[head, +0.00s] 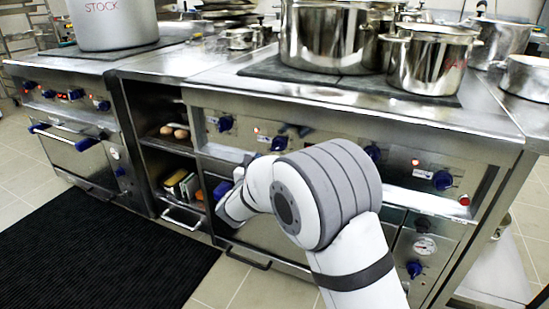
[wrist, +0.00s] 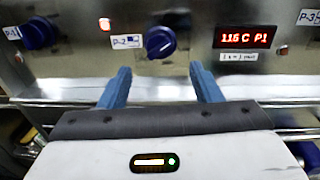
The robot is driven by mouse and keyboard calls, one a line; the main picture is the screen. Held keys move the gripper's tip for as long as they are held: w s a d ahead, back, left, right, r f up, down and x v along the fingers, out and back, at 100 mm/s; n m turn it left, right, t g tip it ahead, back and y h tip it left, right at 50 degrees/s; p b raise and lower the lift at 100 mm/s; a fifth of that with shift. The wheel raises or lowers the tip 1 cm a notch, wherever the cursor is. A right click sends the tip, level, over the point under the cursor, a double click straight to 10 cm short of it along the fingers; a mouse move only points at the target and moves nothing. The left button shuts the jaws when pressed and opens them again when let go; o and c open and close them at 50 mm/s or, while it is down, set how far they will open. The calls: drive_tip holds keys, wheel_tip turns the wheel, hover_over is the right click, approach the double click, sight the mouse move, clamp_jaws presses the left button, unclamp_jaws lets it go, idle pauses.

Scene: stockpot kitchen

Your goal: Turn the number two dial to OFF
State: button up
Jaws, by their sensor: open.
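The number two dial (wrist: 160,42) is a round blue knob on the steel front panel, right of its P-2 label (wrist: 126,41). A pale mark on its face looks slanted, but its exact setting is too blurred to read. It also shows in the head view (head: 279,143), above my arm. My gripper (wrist: 160,72) has its two blue fingers apart with nothing between them. In the wrist view the fingertips are just below the dial, one to each side, and they do not appear around it. In the head view the fingers cannot be made out clearly.
The P-1 dial (wrist: 38,33) is to the left. An oven handle rail runs below the panel. Steel pots (head: 325,35) stand on the stovetop above. A black mat (head: 100,250) lies on the floor.

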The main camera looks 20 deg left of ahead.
sight(276, 150)
drive_tip(key=w+b, duration=0.2)
drive_tip(key=w, duration=0.5)
drive_tip(key=shift+d, duration=0.1)
drive_tip(key=shift+r, duration=0.1)
drive_tip(key=c, duration=1)
